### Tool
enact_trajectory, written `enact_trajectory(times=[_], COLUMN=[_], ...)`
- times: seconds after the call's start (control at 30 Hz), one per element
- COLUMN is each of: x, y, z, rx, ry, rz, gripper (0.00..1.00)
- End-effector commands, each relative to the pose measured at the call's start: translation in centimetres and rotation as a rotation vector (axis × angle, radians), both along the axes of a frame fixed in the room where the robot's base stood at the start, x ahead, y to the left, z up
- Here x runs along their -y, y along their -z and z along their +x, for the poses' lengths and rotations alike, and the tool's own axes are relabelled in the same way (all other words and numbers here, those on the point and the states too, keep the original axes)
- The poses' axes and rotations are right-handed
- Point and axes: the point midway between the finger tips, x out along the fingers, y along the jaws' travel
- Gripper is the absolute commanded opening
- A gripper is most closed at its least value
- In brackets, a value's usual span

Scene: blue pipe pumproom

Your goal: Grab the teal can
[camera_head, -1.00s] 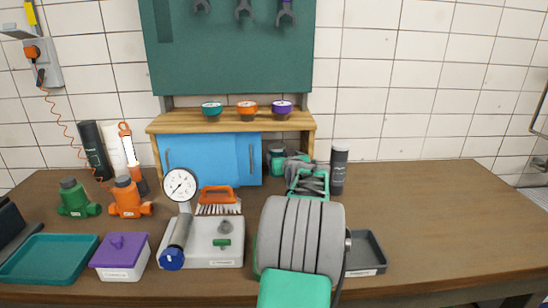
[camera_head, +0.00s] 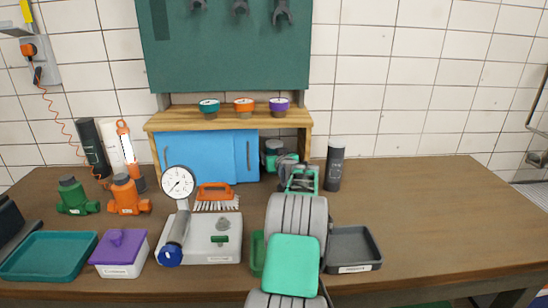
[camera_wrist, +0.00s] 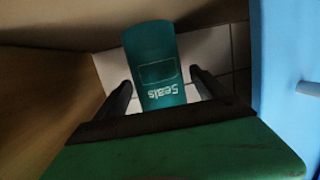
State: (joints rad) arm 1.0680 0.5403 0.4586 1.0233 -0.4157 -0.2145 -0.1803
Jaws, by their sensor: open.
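The teal can (camera_wrist: 160,62) shows in the wrist view with a "Seals" label that appears upside down. It lies between the two dark fingers of my gripper (camera_wrist: 162,84), which are apart, one on each side. I cannot tell whether either finger touches it. In the head view the can (camera_head: 268,158) stands at the back of the table, just right of the blue cabinet doors, partly hidden by my gripper (camera_head: 286,162).
Blue cabinet doors (camera_head: 208,158) stand close to the left of the can under a wooden shelf (camera_head: 230,119). A dark cylinder (camera_head: 334,166) stands to the right. A grey tray (camera_head: 352,248) sits in front. The table's right side is clear.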

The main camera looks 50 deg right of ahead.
Motion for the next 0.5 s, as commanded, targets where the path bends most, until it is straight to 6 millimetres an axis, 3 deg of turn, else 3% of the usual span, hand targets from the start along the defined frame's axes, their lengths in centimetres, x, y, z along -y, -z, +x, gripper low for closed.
enact_trajectory(times=[0.5], x=[-0.01], y=[0.03], z=[-0.05], rx=[0.000], ry=[0.000], rz=[0.000], gripper=[0.44])
